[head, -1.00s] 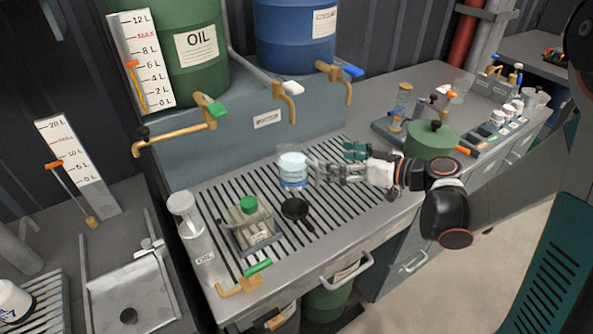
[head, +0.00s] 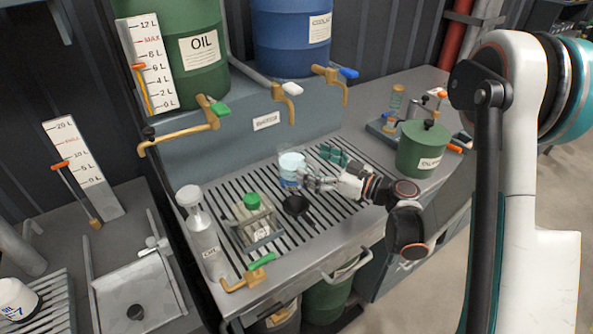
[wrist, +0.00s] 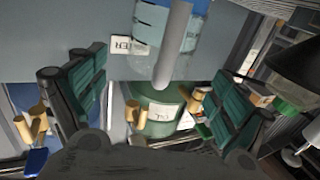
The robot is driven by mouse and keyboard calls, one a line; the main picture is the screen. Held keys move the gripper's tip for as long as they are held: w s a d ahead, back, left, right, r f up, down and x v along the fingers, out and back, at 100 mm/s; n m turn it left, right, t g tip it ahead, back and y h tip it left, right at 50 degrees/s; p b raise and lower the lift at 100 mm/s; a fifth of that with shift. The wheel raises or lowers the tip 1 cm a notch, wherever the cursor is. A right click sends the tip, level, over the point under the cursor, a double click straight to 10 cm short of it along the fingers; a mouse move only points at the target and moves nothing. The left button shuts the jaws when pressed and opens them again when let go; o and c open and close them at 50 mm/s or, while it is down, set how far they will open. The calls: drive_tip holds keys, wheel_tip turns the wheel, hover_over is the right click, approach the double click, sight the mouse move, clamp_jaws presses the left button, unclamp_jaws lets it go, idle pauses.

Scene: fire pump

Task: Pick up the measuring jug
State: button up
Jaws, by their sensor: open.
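The measuring jug (head: 291,168) is clear with blue bands and stands upright on the slatted drain top of the bench. My gripper (head: 318,169) is at its right side, level with it, its fingers pointing towards it. In the wrist view the jug (wrist: 150,38) is at the top middle, with a pale upright bar, seemingly its handle (wrist: 174,45), in front. The green-padded fingers of my gripper (wrist: 160,72) are spread to either side of this bar. I see no finger touching the jug; the exact gap is unclear.
A small black pan or funnel (head: 296,205) lies just in front of the jug. A green-capped can (head: 252,215) and a grey oil bottle (head: 202,235) stand to the left. A green canister (head: 422,150) stands right of my gripper. Brass taps (head: 285,100) stick out behind.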

drive_tip(key=x, duration=0.1)
drive_tip(key=b+x, duration=0.1)
drive_tip(key=x, duration=0.1)
drive_tip(key=b+x, duration=0.1)
drive_tip(key=x, duration=0.1)
drive_tip(key=shift+w+f, duration=0.1)
drive_tip(key=shift+f, duration=0.25)
drive_tip(key=shift+w+a+r, duration=0.1)
drive_tip(key=shift+w+a, duration=0.1)
drive_tip(key=shift+a, duration=0.1)
drive_tip(key=shift+r, duration=0.1)
drive_tip(key=c, duration=1.7)
